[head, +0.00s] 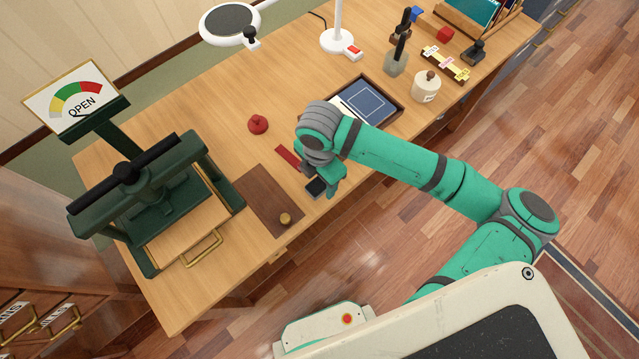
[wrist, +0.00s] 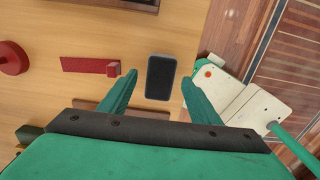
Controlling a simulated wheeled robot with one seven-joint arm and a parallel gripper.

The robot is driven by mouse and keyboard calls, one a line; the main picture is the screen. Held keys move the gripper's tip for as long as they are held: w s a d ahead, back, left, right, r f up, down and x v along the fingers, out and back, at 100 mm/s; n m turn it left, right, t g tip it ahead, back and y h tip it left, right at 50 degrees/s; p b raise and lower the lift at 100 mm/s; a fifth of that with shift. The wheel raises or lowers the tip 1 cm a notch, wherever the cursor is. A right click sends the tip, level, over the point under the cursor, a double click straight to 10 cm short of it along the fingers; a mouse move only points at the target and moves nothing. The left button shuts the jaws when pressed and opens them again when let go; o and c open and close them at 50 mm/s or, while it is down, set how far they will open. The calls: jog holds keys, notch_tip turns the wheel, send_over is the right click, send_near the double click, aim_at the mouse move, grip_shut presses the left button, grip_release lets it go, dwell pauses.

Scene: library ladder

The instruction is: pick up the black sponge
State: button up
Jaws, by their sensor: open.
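The black sponge (wrist: 160,77) is a small dark rounded block with a grey edge, lying on the wooden table (wrist: 190,25) near its front edge. In the head view the sponge (head: 315,187) shows beside my gripper (head: 331,190), partly covered by it. In the wrist view my gripper (wrist: 155,95) is open, its two green fingers apart, with the sponge in the gap between them and a little beyond the tips. I cannot tell the height of the fingers above the table. No contact with the sponge shows.
A red strip with a raised end (wrist: 90,65) lies left of the sponge, and a red knob-like object (head: 258,124) is farther back. A brown board (head: 262,200) with a brass knob (head: 285,219) and a green press (head: 150,200) stand left. A framed blue tray (head: 368,102) is behind.

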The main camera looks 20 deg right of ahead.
jog(key=shift+f, duration=0.4)
jog(key=c, duration=1.1)
jog(key=shift+r, duration=0.2)
